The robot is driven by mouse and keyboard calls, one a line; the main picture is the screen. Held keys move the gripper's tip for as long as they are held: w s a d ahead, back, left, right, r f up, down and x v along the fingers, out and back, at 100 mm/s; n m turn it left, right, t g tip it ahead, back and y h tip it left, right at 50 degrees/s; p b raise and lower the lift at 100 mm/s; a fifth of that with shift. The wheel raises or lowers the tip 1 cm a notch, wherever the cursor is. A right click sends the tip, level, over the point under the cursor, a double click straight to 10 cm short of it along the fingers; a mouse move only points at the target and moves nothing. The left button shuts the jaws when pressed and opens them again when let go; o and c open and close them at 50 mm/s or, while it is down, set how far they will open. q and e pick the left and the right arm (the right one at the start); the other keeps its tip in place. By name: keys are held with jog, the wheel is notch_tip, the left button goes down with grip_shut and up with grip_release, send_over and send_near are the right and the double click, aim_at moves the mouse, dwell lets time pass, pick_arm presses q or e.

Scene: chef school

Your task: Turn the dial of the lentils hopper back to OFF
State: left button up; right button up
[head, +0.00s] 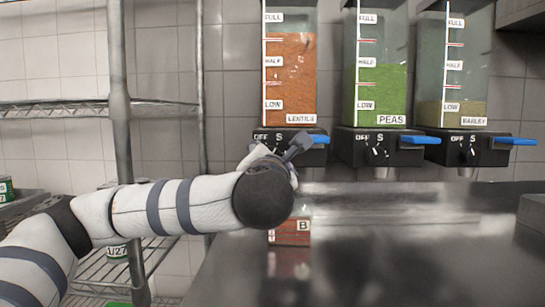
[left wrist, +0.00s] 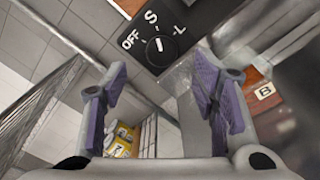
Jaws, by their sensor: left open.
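The lentils hopper (head: 290,75) is a clear bin of orange lentils, filled to between HALF and FULL, above a black base with a blue lever (head: 319,139). Its dial is hidden behind my arm in the head view. In the left wrist view the round black dial (left wrist: 160,50) shows, with OFF, S and L around it. Its white mark points roughly at S. My left gripper (left wrist: 161,68) is open and empty, its purple-padded fingers apart on either side below the dial. In the head view the gripper (head: 288,148) is in front of the hopper's base.
The peas hopper (head: 377,95) and barley hopper (head: 452,105) stand to the right. A container marked B (head: 289,232) sits below the lentils hopper on the metal counter (head: 400,260). A wire shelf rack (head: 120,90) stands at left. The counter's right part is clear.

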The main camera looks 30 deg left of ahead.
pick_arm(q)
jog(key=x, duration=0.7)
jog(key=shift+d, duration=0.1)
jog(key=c, duration=1.2)
